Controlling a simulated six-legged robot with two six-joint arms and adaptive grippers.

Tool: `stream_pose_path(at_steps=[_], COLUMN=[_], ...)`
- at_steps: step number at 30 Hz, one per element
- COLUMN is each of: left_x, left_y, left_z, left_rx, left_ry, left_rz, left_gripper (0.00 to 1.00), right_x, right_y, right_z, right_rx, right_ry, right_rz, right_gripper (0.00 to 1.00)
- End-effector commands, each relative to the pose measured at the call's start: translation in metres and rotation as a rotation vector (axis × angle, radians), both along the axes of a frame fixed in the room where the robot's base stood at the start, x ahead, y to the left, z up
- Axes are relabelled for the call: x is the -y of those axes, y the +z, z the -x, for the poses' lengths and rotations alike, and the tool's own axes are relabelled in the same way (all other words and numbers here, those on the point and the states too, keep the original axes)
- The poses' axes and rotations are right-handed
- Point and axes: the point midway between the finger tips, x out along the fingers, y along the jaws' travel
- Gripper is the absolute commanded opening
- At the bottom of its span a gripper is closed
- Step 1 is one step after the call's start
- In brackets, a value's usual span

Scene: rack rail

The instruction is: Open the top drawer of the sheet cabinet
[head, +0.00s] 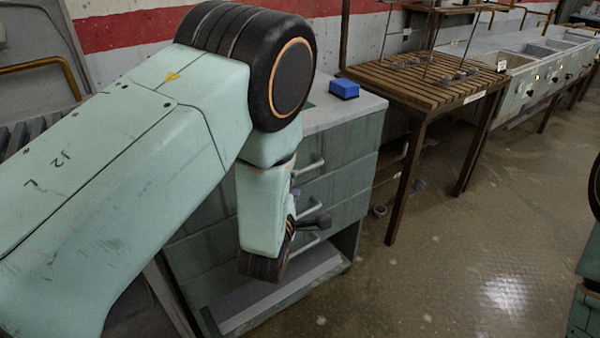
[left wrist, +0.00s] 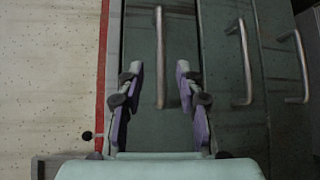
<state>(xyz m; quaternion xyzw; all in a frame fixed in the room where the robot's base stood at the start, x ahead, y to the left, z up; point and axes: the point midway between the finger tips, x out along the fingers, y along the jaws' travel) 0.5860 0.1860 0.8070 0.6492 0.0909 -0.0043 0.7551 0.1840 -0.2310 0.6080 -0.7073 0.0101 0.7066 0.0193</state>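The sheet cabinet (head: 352,152) is grey-green with a pale top and several stacked drawers with bar handles. In the left wrist view the picture is turned sideways, and the top drawer (left wrist: 160,135) is the leftmost panel. Its front looks flush with the others. Its bar handle (left wrist: 160,30) lies between the two purple-padded fingers of my open left gripper (left wrist: 160,75), with visible gaps on both sides. How far the fingertips are from it in depth is hard to tell. In the head view my left gripper (head: 308,212) is at the drawer fronts, partly hidden by my arm.
A blue block (head: 344,88) sits on the cabinet top. A slatted wooden table (head: 425,82) stands to the right, with a row of sinks (head: 530,60) beyond. A pale ledge or tray (head: 285,285) shows at the cabinet's base.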

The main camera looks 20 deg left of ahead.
Motion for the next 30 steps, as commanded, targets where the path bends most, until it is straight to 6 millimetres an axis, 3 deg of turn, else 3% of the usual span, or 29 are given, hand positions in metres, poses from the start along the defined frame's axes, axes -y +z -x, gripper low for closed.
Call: stream_pose_path(at_steps=[13, 25, 30], left_x=[-0.004, -0.005, -0.005], left_y=[-0.010, -0.010, -0.010], left_z=[-0.063, -0.072, -0.071], left_rx=[0.002, 0.000, 0.000], left_ry=[0.000, -0.001, -0.001], left_rz=[-0.001, -0.004, -0.004], left_gripper=[0.36, 0.36, 0.22], right_x=[0.000, 0.000, 0.000], right_y=[-0.019, -0.020, -0.020], right_z=[0.000, -0.001, 0.000], right_rx=[0.001, 0.001, 0.001], right_ry=[0.002, 0.002, 0.002], right_rz=[0.000, 0.000, 0.000], right_gripper=[0.00, 0.00, 0.00])
